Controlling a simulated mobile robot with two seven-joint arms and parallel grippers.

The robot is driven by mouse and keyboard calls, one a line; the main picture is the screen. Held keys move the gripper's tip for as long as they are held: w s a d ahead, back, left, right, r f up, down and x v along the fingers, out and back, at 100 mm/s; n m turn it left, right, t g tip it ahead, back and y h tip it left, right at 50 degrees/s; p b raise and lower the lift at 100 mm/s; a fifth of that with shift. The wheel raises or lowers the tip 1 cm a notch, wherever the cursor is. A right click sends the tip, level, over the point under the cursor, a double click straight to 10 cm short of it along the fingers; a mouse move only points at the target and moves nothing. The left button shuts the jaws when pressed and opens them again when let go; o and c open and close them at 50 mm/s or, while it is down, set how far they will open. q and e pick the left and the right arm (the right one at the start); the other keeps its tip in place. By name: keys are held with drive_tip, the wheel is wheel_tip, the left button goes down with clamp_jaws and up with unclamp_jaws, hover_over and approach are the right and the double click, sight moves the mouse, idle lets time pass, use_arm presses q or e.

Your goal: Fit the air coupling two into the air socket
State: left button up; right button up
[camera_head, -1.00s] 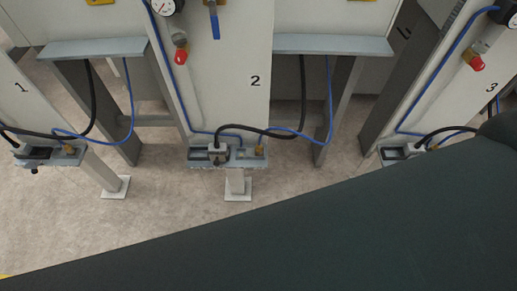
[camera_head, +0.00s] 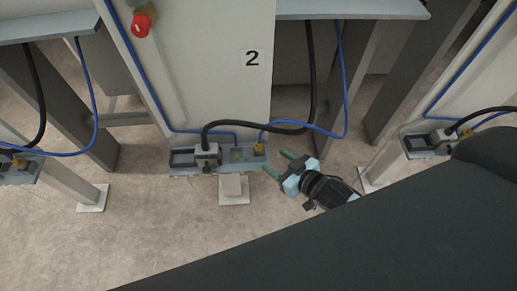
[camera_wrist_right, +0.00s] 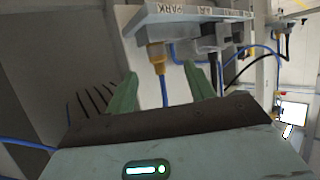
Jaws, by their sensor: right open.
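The air coupling two is a brass fitting (camera_head: 259,150) on a blue hose, at the right end of the panel 2 bracket. In the right wrist view the brass coupling (camera_wrist_right: 156,56) hangs at the PARK label, its hose running down between the fingers in the picture. The likely air socket (camera_head: 238,154) is a small brass spot just left of it; its detail is too small to tell. My right gripper (camera_head: 280,163) is open and empty, just right of the bracket, its green fingers pointing at the coupling. My left gripper is not in view.
A grey connector (camera_head: 207,152) with a black cable sits in the bracket (camera_head: 185,171). The black cable and blue hose (camera_head: 325,133) loop above and right of my gripper. A pale foot (camera_head: 234,190) stands below. Neighbouring brackets are at both sides.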

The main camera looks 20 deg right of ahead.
sight(263, 150)
drive_tip(key=shift+d+b+x, duration=0.15)
drive_tip(key=shift+b+x, duration=0.15)
drive_tip(key=shift+x, duration=1.65)
drive_tip(key=shift+d+b+x, duration=0.1)
drive_tip(key=shift+b+x, duration=0.15)
drive_tip(key=shift+x, duration=1.7)
drive_tip(key=shift+w, duration=0.1)
drive_tip(key=shift+r, duration=0.1)
drive_tip(key=c, duration=1.1)
drive_tip(key=shift+d, duration=0.1)
drive_tip(key=shift+r, duration=0.5)
drive_tip(key=shift+s+a+r+p, duration=0.1)
drive_tip(key=shift+s+r+p, duration=0.15)
drive_tip(key=shift+r, duration=0.35)
drive_tip(key=shift+s+a+r+p, duration=0.1)
drive_tip(key=shift+s+r+p, duration=0.15)
drive_tip(key=shift+r, duration=0.4)
drive_tip(key=s+a, duration=0.1)
drive_tip(key=s, duration=0.3)
drive_tip(key=s+a+r, duration=0.1)
drive_tip(key=s, duration=0.4)
drive_tip(key=s+a, duration=0.2)
drive_tip(key=s, duration=0.3)
drive_tip(key=shift+s+r, duration=0.25)
